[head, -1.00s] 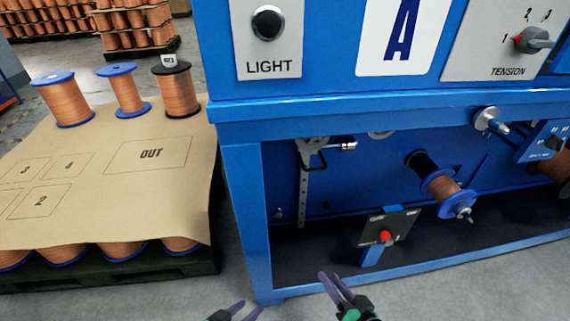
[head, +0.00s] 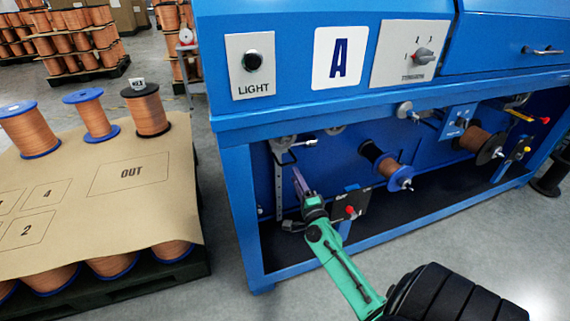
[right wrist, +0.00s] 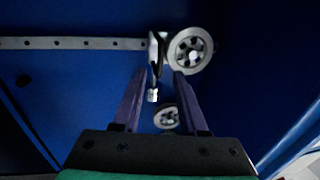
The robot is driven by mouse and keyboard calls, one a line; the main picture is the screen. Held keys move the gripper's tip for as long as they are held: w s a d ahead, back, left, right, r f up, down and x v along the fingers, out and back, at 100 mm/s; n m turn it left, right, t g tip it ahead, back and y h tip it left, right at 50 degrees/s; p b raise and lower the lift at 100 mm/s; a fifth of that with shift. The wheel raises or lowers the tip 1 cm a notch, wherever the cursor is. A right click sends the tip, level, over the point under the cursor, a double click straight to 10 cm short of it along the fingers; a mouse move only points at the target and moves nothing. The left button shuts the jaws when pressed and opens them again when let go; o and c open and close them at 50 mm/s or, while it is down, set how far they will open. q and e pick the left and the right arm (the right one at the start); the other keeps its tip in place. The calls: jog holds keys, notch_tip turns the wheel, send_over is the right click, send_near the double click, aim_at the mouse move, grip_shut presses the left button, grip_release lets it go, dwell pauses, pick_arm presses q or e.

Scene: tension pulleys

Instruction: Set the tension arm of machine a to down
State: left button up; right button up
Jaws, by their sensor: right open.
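Machine A (head: 340,60) is a blue cabinet with a large letter A plate. In its open lower bay a perforated metal strip (head: 279,195) hangs vertically, with the tension arm (head: 305,142) at its top, its silver tip pointing right. In the right wrist view the strip (right wrist: 75,43) runs sideways, and the arm's silver tip (right wrist: 152,95) appears between the fingers, apparently untouched. My right gripper (head: 297,172) is open, reaching into the bay just below the arm; it also shows in the right wrist view (right wrist: 158,75). My left gripper is out of view.
Grey pulleys (right wrist: 190,50) sit close by the arm. A small panel with a red knob (head: 350,211) stands just right of my gripper. A copper spool (head: 387,167) is further right. The blue frame post (head: 240,215) bounds the bay on the left.

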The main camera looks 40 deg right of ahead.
aim_at(289, 163)
jog(key=x, duration=0.7)
jog(key=shift+f, duration=0.1)
grip_shut()
jog(key=shift+a+f, duration=0.1)
dwell(0.9)
